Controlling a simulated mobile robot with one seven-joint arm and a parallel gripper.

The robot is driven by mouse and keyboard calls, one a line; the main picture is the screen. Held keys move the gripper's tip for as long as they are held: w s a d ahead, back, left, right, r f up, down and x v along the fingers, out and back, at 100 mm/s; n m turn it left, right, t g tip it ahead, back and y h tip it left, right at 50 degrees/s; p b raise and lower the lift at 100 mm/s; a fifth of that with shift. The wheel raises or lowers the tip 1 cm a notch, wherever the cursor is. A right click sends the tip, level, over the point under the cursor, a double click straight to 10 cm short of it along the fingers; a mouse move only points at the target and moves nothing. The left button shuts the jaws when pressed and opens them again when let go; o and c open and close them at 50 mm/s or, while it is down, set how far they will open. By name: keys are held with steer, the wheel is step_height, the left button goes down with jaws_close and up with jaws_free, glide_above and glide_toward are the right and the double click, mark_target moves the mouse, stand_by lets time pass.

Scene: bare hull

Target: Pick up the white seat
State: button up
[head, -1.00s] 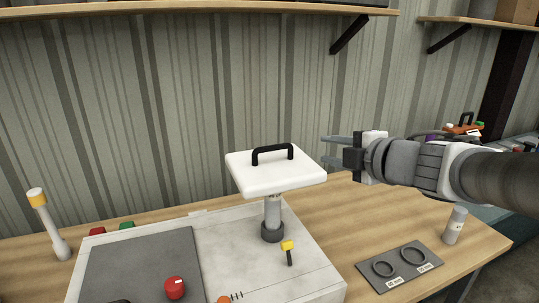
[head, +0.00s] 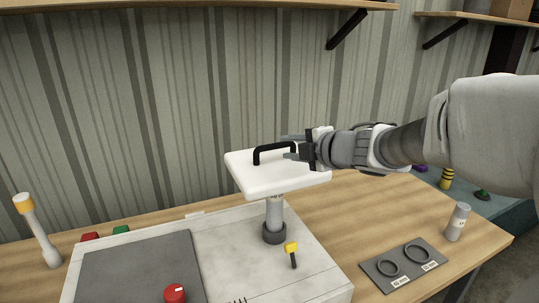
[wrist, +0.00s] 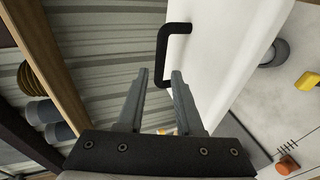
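The white seat (head: 278,178) is a flat rounded slab with a black handle (head: 273,152) on top. It rests on a grey post (head: 275,215) that stands on a pale machine. My gripper (head: 288,146) is open at the right end of the seat, with its fingers pointing left toward the handle.
The pale machine (head: 235,255) has a red knob (head: 175,293) and a yellow lever (head: 291,250). A yellow-topped stick (head: 38,230) stands at left. A dark plate with two rings (head: 404,264) and a small bottle (head: 457,222) are at right. A shelf (head: 180,10) runs above.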

mark_target(277, 145)
steer(key=shift+x, duration=3.5)
steer(key=shift+d, duration=0.1)
jaws_close()
steer(key=shift+w+r, duration=0.1)
steer(key=shift+r, duration=0.1)
